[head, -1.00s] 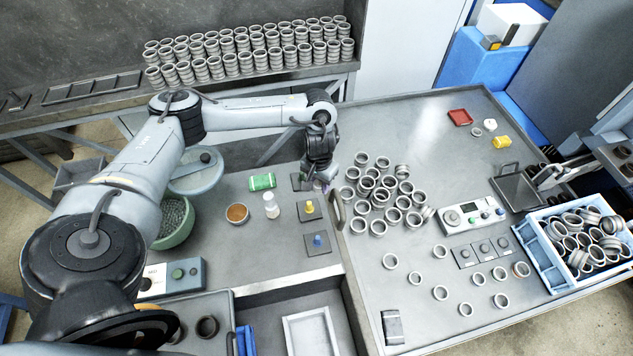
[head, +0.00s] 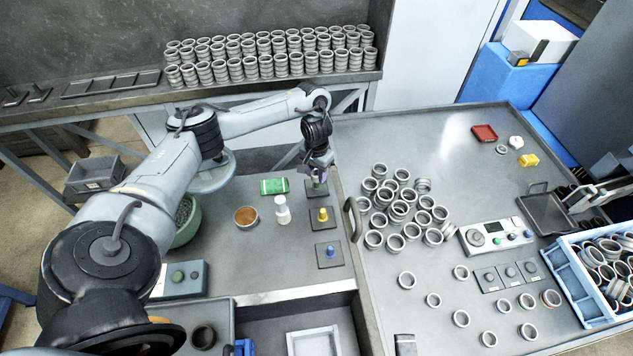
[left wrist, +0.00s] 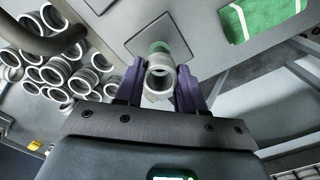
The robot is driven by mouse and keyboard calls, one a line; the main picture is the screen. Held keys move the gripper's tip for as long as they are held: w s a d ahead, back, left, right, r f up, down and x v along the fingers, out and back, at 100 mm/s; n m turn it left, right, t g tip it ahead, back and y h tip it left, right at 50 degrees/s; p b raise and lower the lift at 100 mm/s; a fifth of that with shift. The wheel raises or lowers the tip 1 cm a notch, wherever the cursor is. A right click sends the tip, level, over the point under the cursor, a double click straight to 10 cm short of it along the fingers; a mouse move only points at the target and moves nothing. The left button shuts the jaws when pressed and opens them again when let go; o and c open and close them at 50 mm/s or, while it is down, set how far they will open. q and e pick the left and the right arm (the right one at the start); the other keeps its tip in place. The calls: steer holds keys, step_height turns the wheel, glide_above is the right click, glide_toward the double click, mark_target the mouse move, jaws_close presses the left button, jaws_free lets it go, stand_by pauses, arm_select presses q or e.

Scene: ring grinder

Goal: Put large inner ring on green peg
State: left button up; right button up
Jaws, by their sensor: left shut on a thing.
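My left gripper (head: 318,172) is over the green peg's plate at the back of the peg row. It is shut on a grey metal ring (left wrist: 160,80), held between purple fingertips (left wrist: 160,88) in the left wrist view. The green peg (left wrist: 160,47) stands on a dark square plate (left wrist: 148,38) just beyond the ring. The ring's opening does not show the peg inside it, and I cannot tell whether they touch. In the head view the gripper mostly hides the ring and peg. My right gripper is not in view.
A yellow peg (head: 323,214) and a blue peg (head: 330,251) stand in front. A white bottle (head: 283,210), an orange-filled bowl (head: 246,217) and a green pack (head: 275,186) lie left. Loose rings (head: 397,208) crowd the right table beyond a handle (head: 351,218).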

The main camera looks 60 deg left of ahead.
mark_target(317, 180)
arm_select(q)
step_height(317, 180, down, 4)
steer(key=shift+f+b, duration=0.1)
steer(key=shift+b, duration=1.15)
steer(key=o, duration=1.1)
